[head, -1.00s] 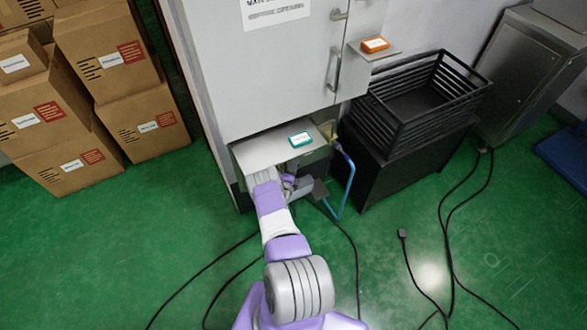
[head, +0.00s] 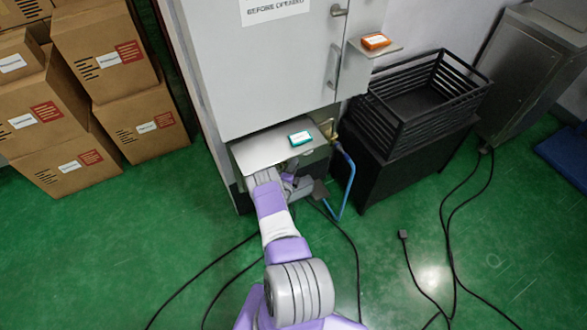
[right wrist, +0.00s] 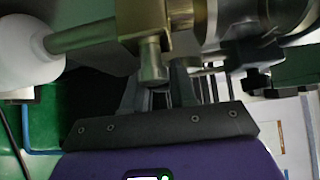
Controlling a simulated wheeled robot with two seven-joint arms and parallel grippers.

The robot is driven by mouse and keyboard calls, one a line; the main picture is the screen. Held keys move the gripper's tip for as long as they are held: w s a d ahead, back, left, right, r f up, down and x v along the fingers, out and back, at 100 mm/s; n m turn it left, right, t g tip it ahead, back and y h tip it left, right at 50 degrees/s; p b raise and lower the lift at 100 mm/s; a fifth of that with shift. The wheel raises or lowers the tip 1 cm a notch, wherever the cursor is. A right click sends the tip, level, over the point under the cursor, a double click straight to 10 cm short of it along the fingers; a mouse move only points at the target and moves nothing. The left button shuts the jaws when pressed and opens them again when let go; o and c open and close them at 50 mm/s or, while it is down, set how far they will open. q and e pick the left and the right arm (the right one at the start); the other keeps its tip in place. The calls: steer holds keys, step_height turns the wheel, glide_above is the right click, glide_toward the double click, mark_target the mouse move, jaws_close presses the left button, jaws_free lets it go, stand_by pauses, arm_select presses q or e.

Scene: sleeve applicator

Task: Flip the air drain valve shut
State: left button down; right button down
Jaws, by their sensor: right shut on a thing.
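My right arm reaches under the grey shelf (head: 262,150) at the base of the white cabinet. My right gripper (head: 289,182) is mostly hidden there by the arm and shelf. In the right wrist view, its two dark fingers (right wrist: 162,98) are closed at a brass valve (right wrist: 152,38). A short brass stub points down to the fingers. A brass rod joins the valve to a rounded white part at the left. The exact grip point and the lever's angle are hard to tell. My left gripper is not in view.
A teal-and-white device (head: 300,137) lies on the low shelf, and an orange one (head: 375,40) on a higher ledge. A blue hose (head: 350,185) hangs right of the shelf. A black crate (head: 420,95) stands further right. Black cables cross the green floor; cardboard boxes stand left.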

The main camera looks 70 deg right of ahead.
steer(key=shift+r, duration=0.1)
steer(key=c, duration=1)
jaws_free()
steer(key=a+p, duration=0.2)
steer(key=a, duration=0.5)
steer(key=shift+s+a+p, duration=0.25)
steer(key=shift+a+p, duration=0.05)
steer(key=shift+p, duration=0.05)
